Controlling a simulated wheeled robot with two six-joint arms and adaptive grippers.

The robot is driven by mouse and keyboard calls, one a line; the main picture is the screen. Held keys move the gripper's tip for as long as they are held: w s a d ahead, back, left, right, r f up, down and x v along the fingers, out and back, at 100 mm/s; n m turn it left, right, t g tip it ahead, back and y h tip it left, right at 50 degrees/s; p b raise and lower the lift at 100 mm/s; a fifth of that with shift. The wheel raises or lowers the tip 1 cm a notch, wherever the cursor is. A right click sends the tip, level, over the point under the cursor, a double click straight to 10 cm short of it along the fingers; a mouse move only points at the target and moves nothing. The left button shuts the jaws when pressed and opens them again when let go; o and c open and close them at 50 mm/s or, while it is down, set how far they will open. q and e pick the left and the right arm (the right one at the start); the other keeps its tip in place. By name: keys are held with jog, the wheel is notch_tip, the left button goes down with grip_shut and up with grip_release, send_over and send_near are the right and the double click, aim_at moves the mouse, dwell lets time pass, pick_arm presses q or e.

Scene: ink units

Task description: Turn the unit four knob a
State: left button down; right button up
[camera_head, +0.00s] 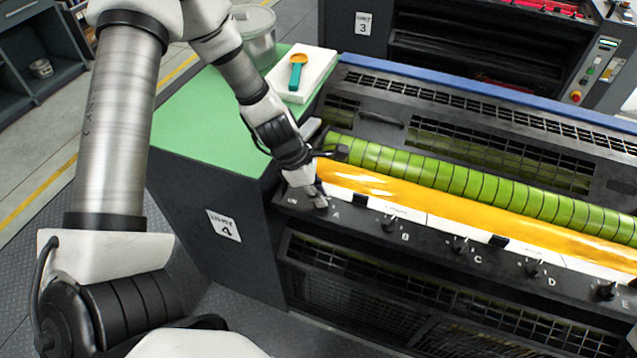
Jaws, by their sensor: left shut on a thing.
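Unit four (228,262) is a dark machine with a "UNIT 4" label on its side and a row of lettered black knobs along its front ledge. My left gripper (318,200) reaches down onto the ledge at its left end, just left of the letter A. It is shut on knob A, which is mostly hidden by the fingers, so its pointing direction cannot be told. Knob B (389,224), knob C (459,246), knob D (533,268) and knob E (605,291) stand free to the right. My right gripper is not in view.
Behind the ledge lie a yellow-orange ink tray (400,192) and a green ribbed roller (450,174). A green top (205,130) carries a white tray (312,75) with a teal and orange tool (297,70) and a clear bucket (256,35). Unit 3 (363,24) stands behind.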

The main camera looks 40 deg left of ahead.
pick_arm(q)
jog(key=shift+s, duration=0.1)
dwell(0.4)
jog(key=c, duration=1.2)
grip_release()
notch_tip(320, 180, up, 10)
jog(key=shift+d+f, duration=0.1)
jog(key=shift+w, duration=0.2)
jog(key=shift+s, duration=0.1)
